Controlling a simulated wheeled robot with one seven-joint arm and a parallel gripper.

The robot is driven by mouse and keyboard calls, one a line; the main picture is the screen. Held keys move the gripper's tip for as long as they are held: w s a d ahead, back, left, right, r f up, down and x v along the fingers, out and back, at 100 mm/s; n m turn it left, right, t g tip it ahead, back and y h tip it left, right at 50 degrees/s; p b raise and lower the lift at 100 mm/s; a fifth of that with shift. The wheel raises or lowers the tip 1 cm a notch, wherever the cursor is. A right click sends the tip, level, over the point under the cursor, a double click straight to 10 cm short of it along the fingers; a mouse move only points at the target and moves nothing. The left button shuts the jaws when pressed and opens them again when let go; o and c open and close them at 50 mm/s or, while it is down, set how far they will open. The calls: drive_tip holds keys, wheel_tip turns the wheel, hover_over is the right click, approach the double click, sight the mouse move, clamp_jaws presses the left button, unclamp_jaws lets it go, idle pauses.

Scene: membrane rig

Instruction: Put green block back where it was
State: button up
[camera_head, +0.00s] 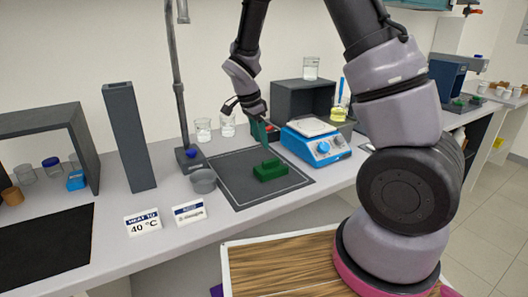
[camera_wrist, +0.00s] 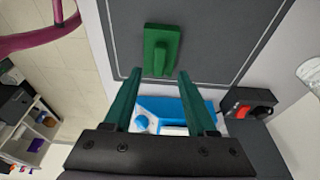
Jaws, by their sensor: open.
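The green block (camera_head: 269,170) sits on the dark grey mat (camera_head: 228,168) with a light border line, near the mat's right side. It has a flat base with a raised part on top. In the wrist view the green block (camera_wrist: 161,50) lies beyond my fingertips, roughly centred between them. My gripper (camera_head: 262,132) has green fingers and is above and behind the block in the head view. In the wrist view my gripper (camera_wrist: 158,74) is open and empty, with its fingers apart and the block not between them.
A blue hotplate (camera_head: 318,147) stands right behind the mat; it also shows between my fingers in the wrist view (camera_wrist: 150,118). A grey bowl (camera_head: 203,181), a stand (camera_head: 180,100), a tall dark column (camera_head: 130,137) and two signs (camera_head: 143,222) are to the left. Glass beakers (camera_head: 203,130) stand behind.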

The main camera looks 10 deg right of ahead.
drive_tip(key=s+d+r+n+t+y, duration=0.1)
drive_tip(key=s+d+r, duration=0.15)
drive_tip(key=r, duration=0.35)
drive_tip(key=s+d+r+n+t+y, duration=0.1)
drive_tip(key=s+d+r+n, duration=0.15)
drive_tip(key=r, duration=0.45)
drive_tip(key=s+d+r+n+y, duration=0.1)
drive_tip(key=s+d+r+y, duration=0.1)
drive_tip(key=s+r, duration=0.3)
drive_tip(key=s+d+r+n+t, duration=0.2)
drive_tip(key=s+r+n+t, duration=0.2)
drive_tip(key=s+r, duration=0.5)
drive_tip(key=shift+s+d+n+y, duration=0.3)
drive_tip(key=shift+s+d+n, duration=0.1)
drive_tip(key=shift+s+n, duration=0.55)
